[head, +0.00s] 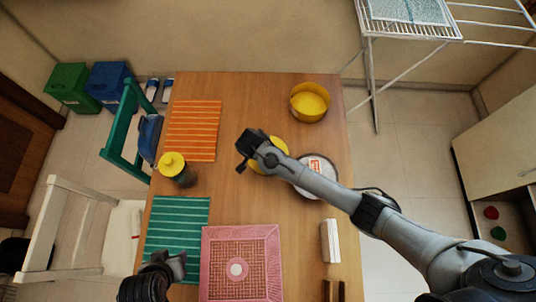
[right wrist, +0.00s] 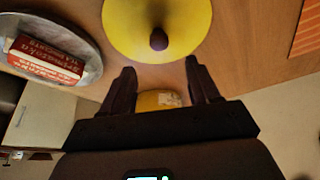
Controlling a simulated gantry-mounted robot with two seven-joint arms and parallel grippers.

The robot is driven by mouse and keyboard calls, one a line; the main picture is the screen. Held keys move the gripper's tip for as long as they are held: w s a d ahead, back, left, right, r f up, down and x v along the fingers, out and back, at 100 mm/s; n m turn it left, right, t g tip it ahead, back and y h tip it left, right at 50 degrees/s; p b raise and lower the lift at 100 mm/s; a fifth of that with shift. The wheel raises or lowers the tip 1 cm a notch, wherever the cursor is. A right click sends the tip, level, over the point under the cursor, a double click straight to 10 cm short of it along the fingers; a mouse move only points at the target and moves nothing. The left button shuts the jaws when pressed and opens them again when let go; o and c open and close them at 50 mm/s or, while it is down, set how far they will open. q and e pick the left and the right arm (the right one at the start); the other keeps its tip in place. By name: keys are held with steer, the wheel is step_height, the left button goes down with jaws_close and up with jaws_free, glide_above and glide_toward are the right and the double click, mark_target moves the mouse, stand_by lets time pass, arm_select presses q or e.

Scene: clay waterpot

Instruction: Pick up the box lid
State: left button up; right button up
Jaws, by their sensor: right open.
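The box lid (right wrist: 157,22), a yellow disc with a dark round knob, lies flat on the table. In the head view the lid (head: 281,146) is partly hidden under my right arm. My right gripper (head: 245,150) is over the lid's left side. In the right wrist view the gripper (right wrist: 160,72) is open, its fingers apart and empty, with the knob just beyond the tips. A round yellow box (head: 310,103) stands open at the table's back right. My left gripper (head: 165,265) is at the front left, by the green mat; its jaws are unclear.
A white plate (head: 305,184) with a red-and-white packet lies right of the lid. A dark jar with yellow top (head: 172,165) stands left. Orange (head: 194,130) and green (head: 177,222) striped mats and a pink board (head: 240,235) cover parts of the table. The back middle is clear.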

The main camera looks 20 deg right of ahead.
steer(key=shift+b+x, duration=0.45)
steer(key=shift+x, duration=3.3)
steer(key=shift+s+a+f, duration=0.1)
steer(key=shift+s+a, duration=0.1)
steer(key=shift+c, duration=0.4)
jaws_close()
